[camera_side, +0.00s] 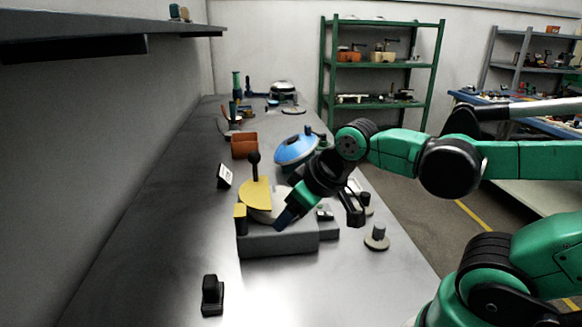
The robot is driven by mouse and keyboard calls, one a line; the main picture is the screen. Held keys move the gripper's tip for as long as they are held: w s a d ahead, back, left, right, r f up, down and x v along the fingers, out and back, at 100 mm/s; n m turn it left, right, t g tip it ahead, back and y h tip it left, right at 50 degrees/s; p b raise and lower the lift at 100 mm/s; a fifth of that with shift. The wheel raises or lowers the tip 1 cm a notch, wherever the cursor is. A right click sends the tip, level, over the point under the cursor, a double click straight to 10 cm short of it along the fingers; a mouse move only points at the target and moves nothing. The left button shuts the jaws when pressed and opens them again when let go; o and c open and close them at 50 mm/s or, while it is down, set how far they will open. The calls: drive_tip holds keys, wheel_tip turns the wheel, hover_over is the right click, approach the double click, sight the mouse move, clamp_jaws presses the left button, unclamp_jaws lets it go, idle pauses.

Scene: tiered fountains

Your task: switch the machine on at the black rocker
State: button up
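The machine has a low grey base (277,241) on the bench, with a yellow plate (254,194) and a pale round part on top. A black ball-topped lever (254,165) stands up from the plate. At the base's right end is a small grey box (328,231) with a small light and dark part (325,213) on top; it is too small to tell if this is the black rocker. My gripper (320,220) hangs over the right part of the machine. Its fingers are spread, with nothing seen between them; contact with the machine cannot be told.
A black block (212,295) lies at the front left. A small white display (224,176), an orange bin (244,145) and a blue dome (296,149) stand behind. The front middle of the bench is clear.

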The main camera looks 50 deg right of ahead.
sight(328, 214)
drive_tip(key=w+d+n+g, duration=0.1)
drive_tip(key=d, duration=0.2)
drive_tip(key=w+d+n+g, duration=0.1)
drive_tip(key=d+n, duration=0.1)
drive_tip(key=d, duration=0.1)
drive_tip(key=w+d+f+n+g, duration=0.1)
drive_tip(key=d+g, duration=0.1)
drive_tip(key=d, duration=0.1)
drive_tip(key=shift+w+d+h, duration=0.2)
drive_tip(key=shift+d+h, duration=0.15)
drive_tip(key=shift+h, duration=0.05)
drive_tip(key=d+f+n, duration=0.1)
drive_tip(key=d, duration=0.1)
drive_tip(key=d+f+n+g, duration=0.1)
drive_tip(key=d, duration=0.1)
drive_tip(key=d+f+n+g, duration=0.1)
drive_tip(key=d, duration=0.2)
drive_tip(key=shift+f+n+y, duration=0.35)
drive_tip(key=shift+n+y, duration=0.05)
drive_tip(key=shift+d+f+g, duration=0.25)
drive_tip(key=shift+d+g, duration=0.05)
drive_tip(key=shift+f, duration=2.75)
clamp_jaws()
